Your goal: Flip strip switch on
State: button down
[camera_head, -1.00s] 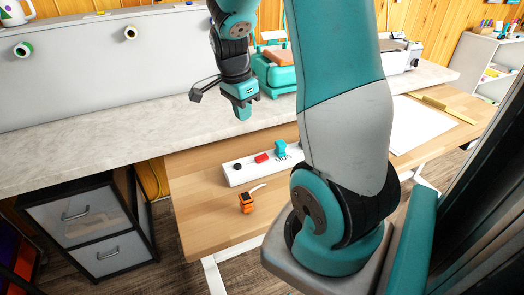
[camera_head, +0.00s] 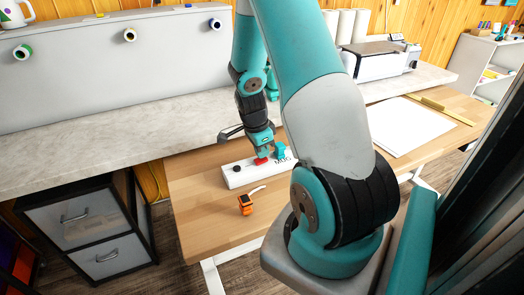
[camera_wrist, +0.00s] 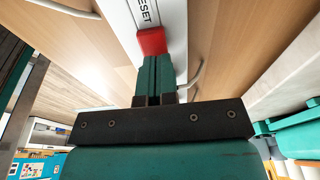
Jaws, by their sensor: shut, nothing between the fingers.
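The white power strip (camera_head: 236,180) lies on the wooden desk, with a black round part near its left end and a teal block (camera_head: 281,151) toward its right. Its red switch (camera_wrist: 152,41) shows in the wrist view just beyond my fingertips, beside the printed word RESET. In the head view the red switch (camera_head: 261,161) is partly hidden under my gripper (camera_head: 264,154). My gripper points down at the switch with its teal fingers (camera_wrist: 159,66) together and nothing between them. The fingertips are at or very near the switch; I cannot tell whether they touch.
An orange tool (camera_head: 246,204) with a white strip lies on the desk in front of the power strip. A white sheet (camera_head: 408,126) lies at the right. A grey raised counter (camera_head: 100,148) runs behind, and a drawer cabinet (camera_head: 90,225) stands at the left.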

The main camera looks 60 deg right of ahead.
jog(key=shift+f, duration=0.25)
